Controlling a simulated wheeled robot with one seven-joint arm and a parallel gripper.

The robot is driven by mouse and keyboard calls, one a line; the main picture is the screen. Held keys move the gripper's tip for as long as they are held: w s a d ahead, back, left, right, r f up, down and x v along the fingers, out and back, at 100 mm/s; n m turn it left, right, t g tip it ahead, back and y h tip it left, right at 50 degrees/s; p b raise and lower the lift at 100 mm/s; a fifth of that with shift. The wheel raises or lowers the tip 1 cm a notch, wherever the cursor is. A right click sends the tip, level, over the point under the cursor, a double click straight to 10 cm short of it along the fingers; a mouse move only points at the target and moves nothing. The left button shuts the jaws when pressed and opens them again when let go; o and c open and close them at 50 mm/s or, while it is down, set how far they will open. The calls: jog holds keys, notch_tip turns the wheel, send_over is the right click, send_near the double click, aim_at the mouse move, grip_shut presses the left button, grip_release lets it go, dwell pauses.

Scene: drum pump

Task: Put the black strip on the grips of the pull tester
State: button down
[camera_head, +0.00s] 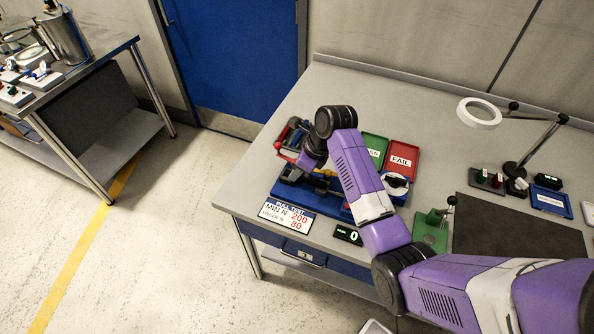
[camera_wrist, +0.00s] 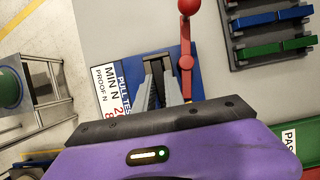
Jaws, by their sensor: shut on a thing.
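The pull tester has a blue base (camera_head: 325,207) near the table's front left and stands partly under my arm. In the wrist view its blue base (camera_wrist: 194,62) lies below my fingers, with a red lever (camera_wrist: 186,62) ending in a red ball beside them. My gripper (camera_wrist: 160,66) points down over the tester and is shut on a thin dark piece, apparently the black strip; little of it shows between the fingers. I cannot tell whether the strip touches the grips.
A rack of coloured strips (camera_wrist: 272,17) lies beside the tester. A green tray (camera_head: 375,147) and a red FAIL tray (camera_head: 403,157) stand behind it. A pull test sign (camera_head: 287,215) is in front. A magnifier lamp (camera_head: 479,113) and dark mat (camera_head: 490,222) are to the right.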

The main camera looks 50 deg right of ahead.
jog(key=shift+s+a+f, duration=0.15)
jog(key=shift+s+f, duration=0.1)
jog(key=shift+f, duration=0.6)
jog(key=c, duration=1.5)
grip_release()
jog(key=shift+c, duration=1.1)
jog(key=shift+o, duration=0.8)
jog(key=shift+r, duration=0.1)
jog(key=shift+w+r, duration=0.2)
jog(key=shift+r, duration=4)
